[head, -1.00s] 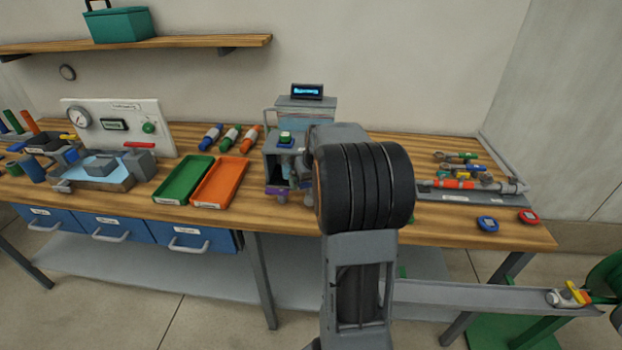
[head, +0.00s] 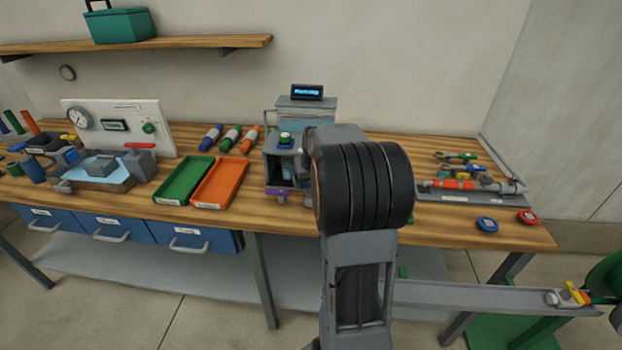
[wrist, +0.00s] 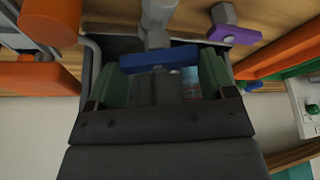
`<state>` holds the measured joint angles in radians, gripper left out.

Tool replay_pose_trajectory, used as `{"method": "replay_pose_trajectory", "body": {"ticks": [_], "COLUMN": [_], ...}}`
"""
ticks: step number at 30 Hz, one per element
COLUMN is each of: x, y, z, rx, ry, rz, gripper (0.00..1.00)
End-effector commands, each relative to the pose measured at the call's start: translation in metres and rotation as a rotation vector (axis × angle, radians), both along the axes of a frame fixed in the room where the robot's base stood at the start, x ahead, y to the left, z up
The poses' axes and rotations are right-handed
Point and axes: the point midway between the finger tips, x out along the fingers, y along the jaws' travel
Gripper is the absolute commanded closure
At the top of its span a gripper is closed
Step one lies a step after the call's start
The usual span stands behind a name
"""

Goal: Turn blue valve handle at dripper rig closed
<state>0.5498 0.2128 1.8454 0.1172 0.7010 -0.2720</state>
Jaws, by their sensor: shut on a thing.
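In the wrist view the blue valve handle (wrist: 160,60) lies crosswise on a grey valve stem (wrist: 158,18). My gripper (wrist: 160,77) has its two green-padded fingers at either end of the handle and is shut on it. In the head view the grey dripper rig (head: 270,158) stands at the middle of the bench. My arm hides the gripper and the blue handle there.
A purple handle (wrist: 234,36) sits close beside the blue one; it also shows in the head view (head: 281,197). A green tray (head: 184,181) and an orange tray (head: 219,183) lie left of the rig. A pipe assembly (head: 470,186) lies to the right.

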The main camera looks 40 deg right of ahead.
Motion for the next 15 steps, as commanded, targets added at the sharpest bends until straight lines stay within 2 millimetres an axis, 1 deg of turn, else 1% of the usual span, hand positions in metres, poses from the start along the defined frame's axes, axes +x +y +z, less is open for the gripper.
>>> {"method": "replay_pose_trajectory", "body": {"ticks": [9,15], "x": [0.0008,0.0009], "y": [0.0004,0.0006], "z": [0.0008,0.0001], "rx": [-0.004,-0.002], "ry": [-0.002,-0.001], "rz": [-0.217,-0.328], "gripper": [0.47,0.47]}}
